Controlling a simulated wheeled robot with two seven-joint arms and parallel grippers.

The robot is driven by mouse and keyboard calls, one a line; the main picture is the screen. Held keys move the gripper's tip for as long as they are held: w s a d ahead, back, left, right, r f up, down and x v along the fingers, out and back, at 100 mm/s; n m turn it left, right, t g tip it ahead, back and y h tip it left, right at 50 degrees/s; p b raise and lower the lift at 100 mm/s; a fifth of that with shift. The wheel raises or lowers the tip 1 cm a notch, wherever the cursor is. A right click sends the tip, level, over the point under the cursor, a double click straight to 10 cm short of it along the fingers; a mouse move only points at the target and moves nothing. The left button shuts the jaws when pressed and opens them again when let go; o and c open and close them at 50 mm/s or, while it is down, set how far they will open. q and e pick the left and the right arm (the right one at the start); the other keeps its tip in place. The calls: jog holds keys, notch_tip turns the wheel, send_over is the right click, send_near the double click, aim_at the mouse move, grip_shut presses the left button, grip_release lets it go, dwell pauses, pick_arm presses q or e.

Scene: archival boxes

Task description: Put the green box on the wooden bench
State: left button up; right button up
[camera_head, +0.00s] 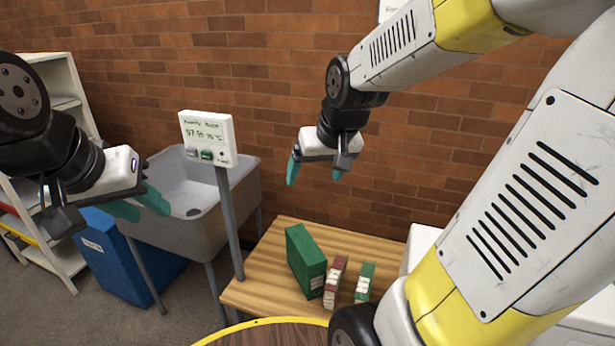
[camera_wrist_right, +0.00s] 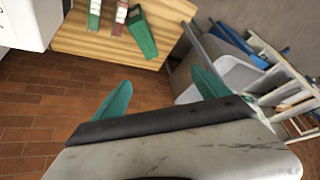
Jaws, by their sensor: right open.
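A large green box (camera_head: 305,258) stands upright on the wooden bench (camera_head: 262,266). A narrower green box (camera_head: 364,283) stands on the same bench to its right, with a red box (camera_head: 335,280) between them. My right gripper (camera_head: 314,172) is open and empty, above and behind the boxes near the brick wall. The right wrist view shows its two teal fingers (camera_wrist_right: 163,92) apart, with the large green box (camera_wrist_right: 141,34) and the bench (camera_wrist_right: 72,40) beyond them. My left gripper (camera_head: 139,206) hangs at the left with its fingers apart and nothing between them.
A grey sink (camera_head: 185,190) and a display on a post (camera_head: 207,138) stand left of the bench. A blue bin (camera_head: 112,255) and a white shelf (camera_head: 70,115) are further left. A round table edge (camera_head: 270,323) is in front. Bare bench lies left of the large box.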

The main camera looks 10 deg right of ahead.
jog(key=s+a+r+y, duration=0.1)
jog(key=s+r, duration=0.3)
jog(key=s, duration=0.7)
jog(key=shift+s+a+r+t, duration=0.2)
jog(key=shift+a+r+t, duration=0.15)
jog(key=shift+a, duration=0.25)
